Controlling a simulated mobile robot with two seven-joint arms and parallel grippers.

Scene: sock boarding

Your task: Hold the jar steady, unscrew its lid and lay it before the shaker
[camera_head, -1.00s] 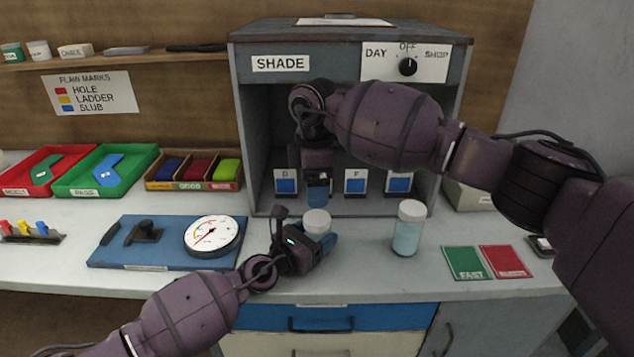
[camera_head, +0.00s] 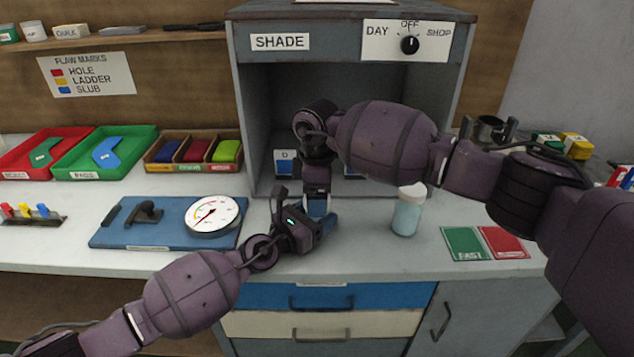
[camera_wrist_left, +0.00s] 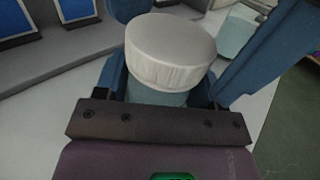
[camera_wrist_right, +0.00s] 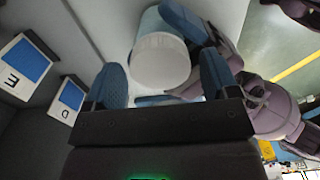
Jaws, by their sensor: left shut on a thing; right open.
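The jar (camera_wrist_left: 150,96) is upright, with its round white lid (camera_wrist_left: 170,50) on top. My left gripper (camera_head: 324,228) is shut around the jar's body below the lid, in front of the grey cabinet. In the head view, the grippers hide most of the jar. My right gripper (camera_head: 318,205) points down just over the jar and is open. In the right wrist view, the lid (camera_wrist_right: 161,62) shows just beyond and between the two blue fingertips; I cannot tell whether they touch it. The shaker (camera_head: 406,212), a pale blue-green container with a whitish top, stands to the right.
The grey cabinet (camera_head: 262,120) stands close behind, with marked blue cards inside. A blue board (camera_head: 120,235) with a dial gauge (camera_head: 212,215) lies left. Green (camera_head: 465,243) and red (camera_head: 503,242) cards lie right of the shaker. Bare bench shows before the shaker.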

